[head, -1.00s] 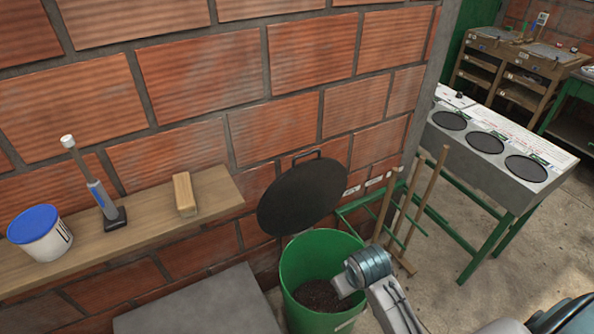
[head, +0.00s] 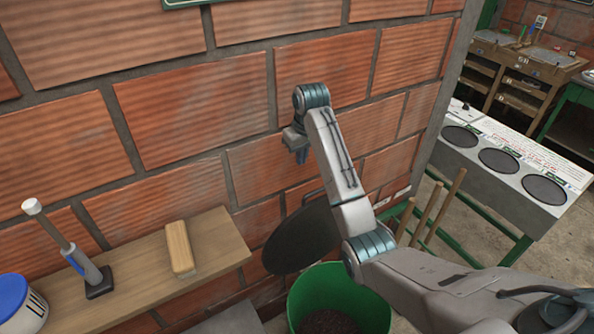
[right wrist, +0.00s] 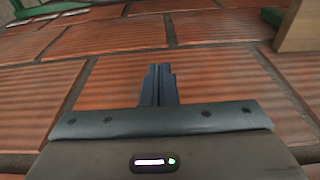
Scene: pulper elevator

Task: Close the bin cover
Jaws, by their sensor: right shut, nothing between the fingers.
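The green bin (head: 340,300) stands at the bottom centre of the head view, with dark grainy material inside. Its round black cover (head: 298,240) is up, tilted toward the brick wall behind the bin. My right forearm hides part of the cover and its handle (head: 312,194). My right gripper (head: 302,157) is above the cover in the picture, near the wall, pointing down. In the right wrist view its two fingers (right wrist: 158,85) are together and empty, in front of brick. My left gripper is not in view.
A wooden shelf (head: 135,262) on the left holds a tool with a grey grip (head: 88,270), a wooden block (head: 180,248) and a white tub with a blue lid (head: 20,305). Wooden poles (head: 438,210) and a grey bench with black discs (head: 500,160) are at right.

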